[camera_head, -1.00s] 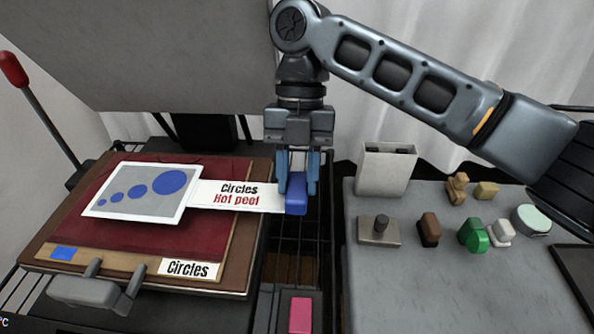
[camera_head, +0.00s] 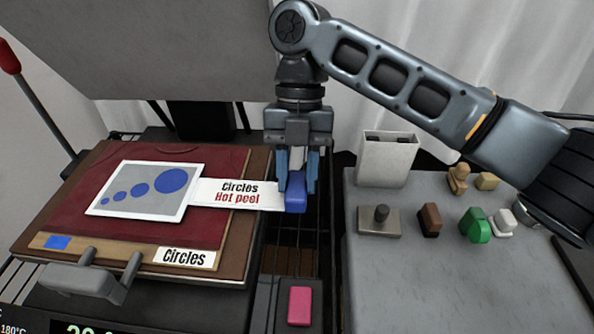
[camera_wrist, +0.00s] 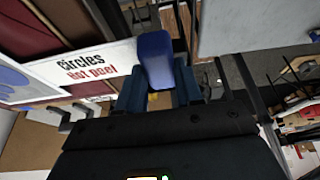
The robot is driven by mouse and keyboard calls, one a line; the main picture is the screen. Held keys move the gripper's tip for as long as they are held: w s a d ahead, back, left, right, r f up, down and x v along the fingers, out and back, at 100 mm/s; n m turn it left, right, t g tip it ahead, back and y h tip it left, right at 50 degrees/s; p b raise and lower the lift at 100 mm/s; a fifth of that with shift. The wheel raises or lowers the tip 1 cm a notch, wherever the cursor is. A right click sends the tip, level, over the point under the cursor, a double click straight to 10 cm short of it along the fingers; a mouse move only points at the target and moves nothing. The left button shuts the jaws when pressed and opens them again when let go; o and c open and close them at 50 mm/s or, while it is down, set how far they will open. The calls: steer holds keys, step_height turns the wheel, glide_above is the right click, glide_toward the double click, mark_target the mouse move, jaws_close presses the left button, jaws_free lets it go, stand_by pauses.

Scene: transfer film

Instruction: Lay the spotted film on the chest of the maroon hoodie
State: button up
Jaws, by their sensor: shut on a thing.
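The spotted film (camera_head: 150,178) is a white-bordered grey sheet with several blue circles of growing size. A white strip (camera_head: 235,193) reading "Circles Hot peel" joins it to a blue grip block (camera_head: 295,192). My gripper (camera_head: 297,178) is shut on this blue block, which also shows between the fingers in the wrist view (camera_wrist: 155,60). The film is over the maroon hoodie (camera_head: 75,205), which lies on a brown board. I cannot tell whether the film touches the cloth or hovers just above it. Part of the hoodie is hidden under the film.
A wooden strip (camera_head: 110,250) with a "Circles" label crosses the hoodie's near end. The raised grey press plate (camera_head: 130,60) hangs behind. A pink block (camera_head: 299,305) is in front. The grey side table (camera_head: 420,280) holds a white box (camera_head: 387,158) and several stamps.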

steer(key=shift+f, duration=0.35)
steer(key=o, duration=1.1)
steer(key=shift+b+v, duration=0.5)
steer(key=shift+v, duration=3.4)
